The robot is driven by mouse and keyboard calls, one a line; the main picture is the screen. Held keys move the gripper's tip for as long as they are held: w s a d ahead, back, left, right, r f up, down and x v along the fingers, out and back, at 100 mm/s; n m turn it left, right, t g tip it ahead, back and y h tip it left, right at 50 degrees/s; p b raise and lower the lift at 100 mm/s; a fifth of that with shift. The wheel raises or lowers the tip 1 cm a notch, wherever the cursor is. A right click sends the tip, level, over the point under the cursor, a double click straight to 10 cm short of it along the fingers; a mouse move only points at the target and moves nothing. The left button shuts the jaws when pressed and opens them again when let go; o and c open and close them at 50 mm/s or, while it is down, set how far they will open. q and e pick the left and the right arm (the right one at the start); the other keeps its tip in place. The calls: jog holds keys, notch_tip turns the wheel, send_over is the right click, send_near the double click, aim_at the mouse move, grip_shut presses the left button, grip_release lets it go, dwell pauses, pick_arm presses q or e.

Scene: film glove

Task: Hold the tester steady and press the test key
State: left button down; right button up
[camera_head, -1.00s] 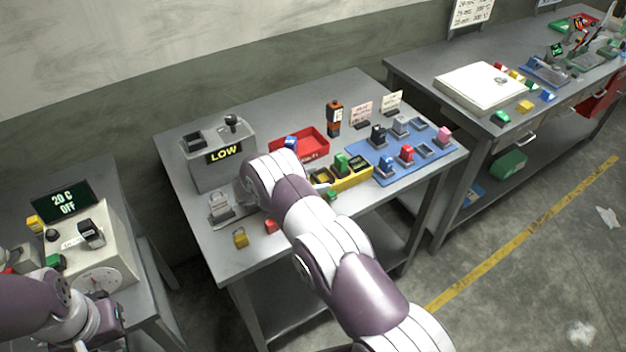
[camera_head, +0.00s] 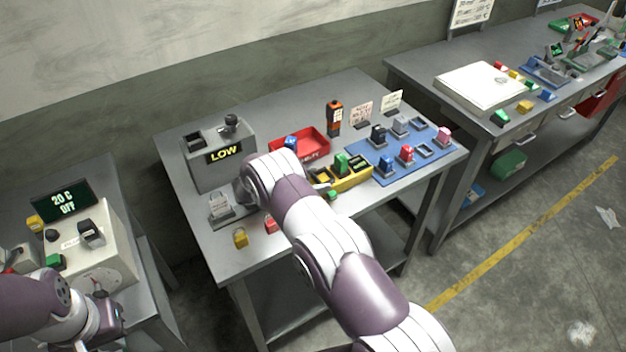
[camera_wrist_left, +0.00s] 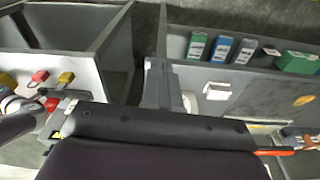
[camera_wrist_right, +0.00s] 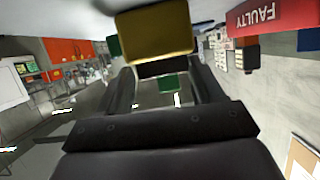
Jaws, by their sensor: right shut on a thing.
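The grey tester (camera_head: 205,176) stands at the left of the middle table, with a lit LOW display and a black knob on top. My right gripper is hidden behind its own wrist in the head view, low in front of the tester. In the right wrist view my right gripper (camera_wrist_right: 163,85) is shut on a yellow block-like thing (camera_wrist_right: 155,35), black underneath. A silver fixture (camera_head: 220,207) with a white face stands at the tester's front, left of my right wrist. The test key cannot be made out. My left gripper (camera_head: 103,318) is low at the left table's front; its jaws are unclear.
A yellow block (camera_head: 240,238) and a red block (camera_head: 271,226) lie near the front edge. The left table holds a cream panel (camera_head: 118,240).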

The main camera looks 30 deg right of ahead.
pick_arm(q)
jog(key=shift+f, duration=0.1)
jog(key=w+d+f+n+t, duration=0.1)
jog(key=w+d+f+n, duration=0.9)
jog(key=w+d+f, duration=0.3)
jog(key=s+d+f+n+t+y, duration=0.15)
jog(key=f+n, duration=0.35)
jog(key=f, duration=0.5)
jog(key=s+d+f+n+t+y, duration=0.15)
jog(key=f+n, duration=0.25)
jog(key=f, duration=0.7)
jog(key=w+d+r+t+h, duration=0.2)
jog(key=d+t+h, duration=0.1)
jog(key=d, duration=0.7)
jog(key=w+d+r+t+h, duration=0.2)
jog(key=d+r+h, duration=0.1)
jog(key=d, duration=0.7)
jog(key=s+d+r+h, duration=0.1)
jog(key=d+r+h, duration=0.1)
jog(key=d, duration=0.4)
jog(key=s+d+r+m+t+h, duration=0.1)
jog(key=s+d+r+h, duration=0.1)
jog(key=d+r, duration=0.3)
jog(key=s+d+r+m+h, duration=0.1)
jog(key=d+r+h, duration=0.1)
jog(key=d, duration=0.6)
jog(key=shift+s+r+h, duration=0.25)
jog(key=shift+r+h, duration=0.05)
jog(key=shift+r, duration=0.5)
